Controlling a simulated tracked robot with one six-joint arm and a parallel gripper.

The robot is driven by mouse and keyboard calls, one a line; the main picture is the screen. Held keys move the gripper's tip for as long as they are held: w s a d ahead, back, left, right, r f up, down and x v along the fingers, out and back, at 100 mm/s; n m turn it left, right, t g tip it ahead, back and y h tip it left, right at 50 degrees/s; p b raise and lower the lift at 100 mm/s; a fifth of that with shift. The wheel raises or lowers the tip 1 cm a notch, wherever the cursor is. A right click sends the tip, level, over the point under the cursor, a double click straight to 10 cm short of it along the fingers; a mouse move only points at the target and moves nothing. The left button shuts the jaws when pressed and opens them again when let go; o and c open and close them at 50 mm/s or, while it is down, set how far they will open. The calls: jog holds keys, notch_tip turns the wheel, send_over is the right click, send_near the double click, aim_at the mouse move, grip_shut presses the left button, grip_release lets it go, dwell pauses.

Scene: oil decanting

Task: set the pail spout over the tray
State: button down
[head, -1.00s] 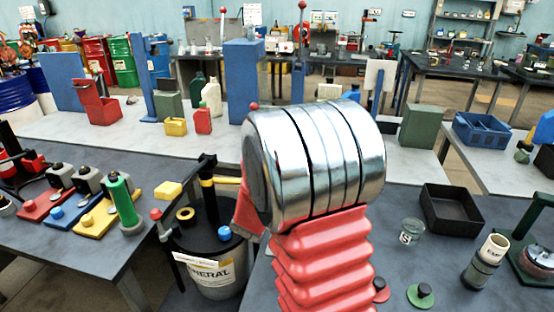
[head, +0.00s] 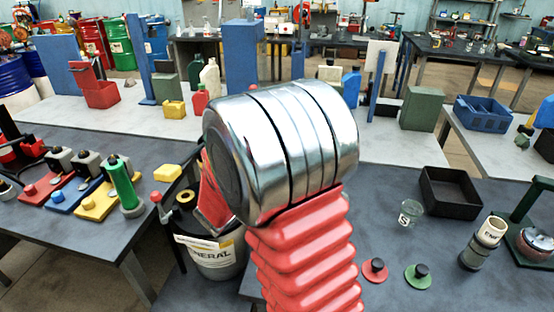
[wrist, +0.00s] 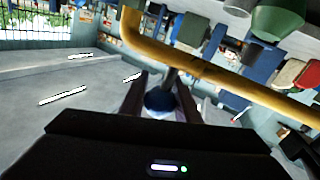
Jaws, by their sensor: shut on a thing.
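The pail (head: 212,262) is dark with a white label and stands in the gap left of my arm in the head view. My arm hides part of its top. The black open tray (head: 450,192) sits empty on the right bench. In the wrist view, the yellow bent pipe (wrist: 215,68), seemingly the pail spout, crosses in front of my gripper (wrist: 160,95). The jaws are shut on a short stem with a blue rounded end (wrist: 160,101) by this pipe. My gripper is hidden behind my arm in the head view. The gap between spout and tray does not show.
A small glass (head: 410,212) stands left of the tray. A red-based knob (head: 375,270) and a green-based knob (head: 418,277) lie in front. The bench around the tray's front is mostly clear.

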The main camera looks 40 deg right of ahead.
jog(key=shift+a, duration=0.15)
jog(key=c, duration=1.4)
grip_release()
jog(key=shift+o, duration=0.2)
jog(key=v, duration=1.4)
jog(key=shift+s, duration=0.15)
